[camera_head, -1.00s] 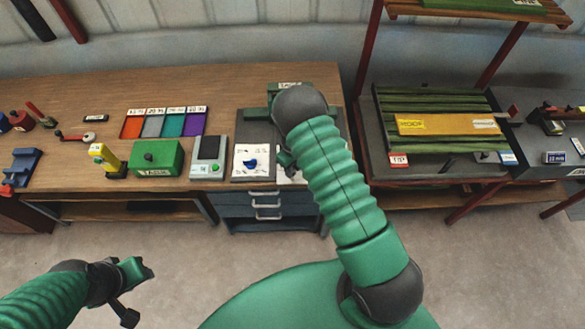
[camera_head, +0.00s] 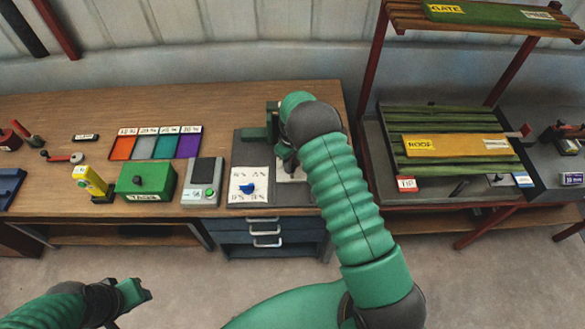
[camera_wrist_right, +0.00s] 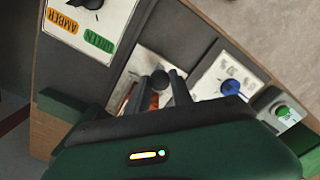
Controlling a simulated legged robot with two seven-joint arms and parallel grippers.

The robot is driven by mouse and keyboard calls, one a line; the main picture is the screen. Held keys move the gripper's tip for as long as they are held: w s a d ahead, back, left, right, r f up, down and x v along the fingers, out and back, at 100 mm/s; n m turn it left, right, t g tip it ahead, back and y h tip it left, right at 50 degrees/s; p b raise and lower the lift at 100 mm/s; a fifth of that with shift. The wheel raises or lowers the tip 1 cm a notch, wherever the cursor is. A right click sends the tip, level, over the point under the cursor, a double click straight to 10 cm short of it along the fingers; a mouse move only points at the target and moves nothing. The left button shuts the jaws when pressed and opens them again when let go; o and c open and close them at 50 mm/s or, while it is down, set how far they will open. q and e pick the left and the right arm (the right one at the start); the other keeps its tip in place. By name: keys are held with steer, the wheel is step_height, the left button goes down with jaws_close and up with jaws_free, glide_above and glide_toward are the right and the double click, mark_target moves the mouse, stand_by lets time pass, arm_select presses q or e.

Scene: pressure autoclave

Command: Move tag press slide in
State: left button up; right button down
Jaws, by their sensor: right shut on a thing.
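The green tag press (camera_head: 258,134) stands on a dark grey base plate on the bench, partly hidden behind my right arm. My right gripper (camera_wrist_right: 168,88) is over the plate beside the press; its two dark fingers are shut on a small dark knob (camera_wrist_right: 160,79). The knob seems to belong to the press slide, but the fingers hide most of it. A white card with a blue knob (camera_head: 248,187) lies left of the gripper; its blue knob also shows in the right wrist view (camera_wrist_right: 231,87). My left gripper (camera_head: 135,292) hangs low at the left, away from the bench.
Left of the plate stand a grey device with a green button (camera_head: 202,182), a green box (camera_head: 147,181) and a yellow tool (camera_head: 92,182). Coloured trays (camera_head: 155,143) lie behind them. A rack with green slats and a yellow board (camera_head: 458,146) stands right.

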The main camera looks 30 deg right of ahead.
steer(key=shift+w+r, duration=0.3)
steer(key=shift+w, duration=0.05)
steer(key=c, duration=1.3)
jaws_free()
steer(key=shift+o, duration=0.8)
steer(key=shift+d, duration=0.1)
steer(key=shift+s+d+f, duration=0.1)
steer(key=shift+d+f, duration=0.1)
steer(key=shift+r, duration=0.1)
step_height(320, 180, up, 17)
steer(key=b, duration=0.3)
steer(key=shift+f+b, duration=0.2)
steer(key=shift+b, duration=0.1)
